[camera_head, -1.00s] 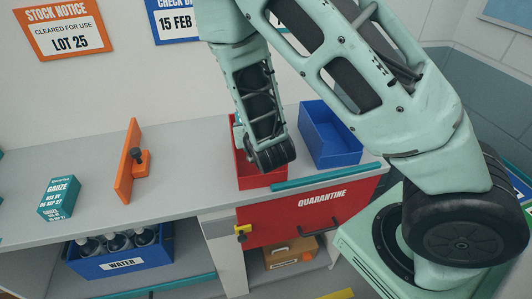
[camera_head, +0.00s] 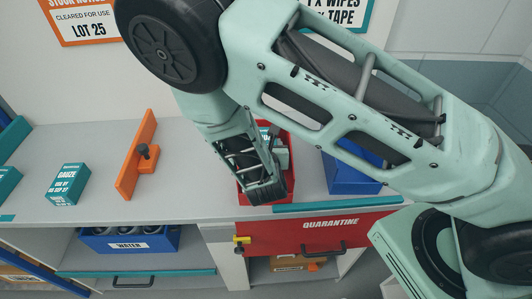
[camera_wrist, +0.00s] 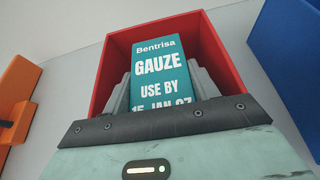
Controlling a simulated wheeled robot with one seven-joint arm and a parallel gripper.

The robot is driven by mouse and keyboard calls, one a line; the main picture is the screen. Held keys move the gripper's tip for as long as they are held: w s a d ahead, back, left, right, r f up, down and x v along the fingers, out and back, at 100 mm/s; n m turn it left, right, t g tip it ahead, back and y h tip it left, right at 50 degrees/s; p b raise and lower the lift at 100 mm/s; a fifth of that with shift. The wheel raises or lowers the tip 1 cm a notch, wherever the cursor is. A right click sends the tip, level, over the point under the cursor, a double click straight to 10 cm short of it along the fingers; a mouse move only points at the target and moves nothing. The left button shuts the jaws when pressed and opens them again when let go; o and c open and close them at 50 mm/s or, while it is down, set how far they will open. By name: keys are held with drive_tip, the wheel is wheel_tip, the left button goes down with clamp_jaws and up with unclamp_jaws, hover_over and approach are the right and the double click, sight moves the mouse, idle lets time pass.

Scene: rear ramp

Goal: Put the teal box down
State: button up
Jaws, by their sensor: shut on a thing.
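My gripper (camera_wrist: 160,88) is shut on a teal box (camera_wrist: 158,64) marked "Bentrisa GAUZE, USE BY 15 JAN"; the last digits are partly cut off. Its grey fingers press on both sides of the box. In the wrist view the red bin's walls (camera_wrist: 225,55) surround the box. I cannot tell whether the box touches the bin's floor. In the head view my gripper (camera_head: 278,150) is at the red bin (camera_head: 291,184) on the counter, and my wrist hides most of the box and bin.
A blue bin (camera_head: 345,178) stands to the right. An orange upright divider (camera_head: 132,160) and another teal gauze box (camera_head: 68,184) stand on the counter (camera_head: 190,185) to the left. Below are a red "QUARANTINE" drawer (camera_head: 290,232) and a blue water crate (camera_head: 160,240).

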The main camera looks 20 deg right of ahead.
drive_tip(key=shift+f+p, duration=0.5)
drive_tip(key=shift+f, duration=1.5)
drive_tip(key=shift+f, duration=0.25)
drive_tip(key=o, duration=1.1)
drive_tip(key=shift+r, duration=0.1)
drive_tip(key=shift+r, duration=0.25)
drive_tip(key=b+v, duration=0.4)
drive_tip(key=v, duration=0.6)
drive_tip(key=shift+s+a+f, duration=0.1)
drive_tip(key=shift+s+a, duration=0.05)
drive_tip(key=shift+s, duration=0.1)
drive_tip(key=shift+v, duration=0.75)
